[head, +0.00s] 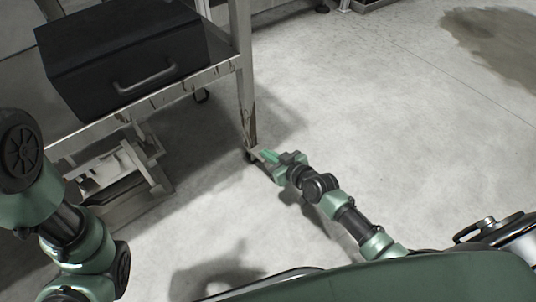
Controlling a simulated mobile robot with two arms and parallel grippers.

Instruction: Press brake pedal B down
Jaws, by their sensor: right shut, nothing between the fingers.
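My right gripper (265,156) reaches down to the foot of the cart's near right leg (246,100), with its fingers shut and nothing held. Its tip is at or very close to the caster at the bottom of that leg. The brake pedal there is mostly hidden by the gripper and too small to make out, so I cannot tell whether it is touched or pressed down. No letter marking is readable. My left arm shows at the left edge, but its gripper is out of view.
A dark case (125,55) with a handle sits on the worn metal cart. Below it is a pale metal frame (150,160) close to the floor. The concrete floor (380,110) to the right is clear, with a dark stain (495,40) farther back.

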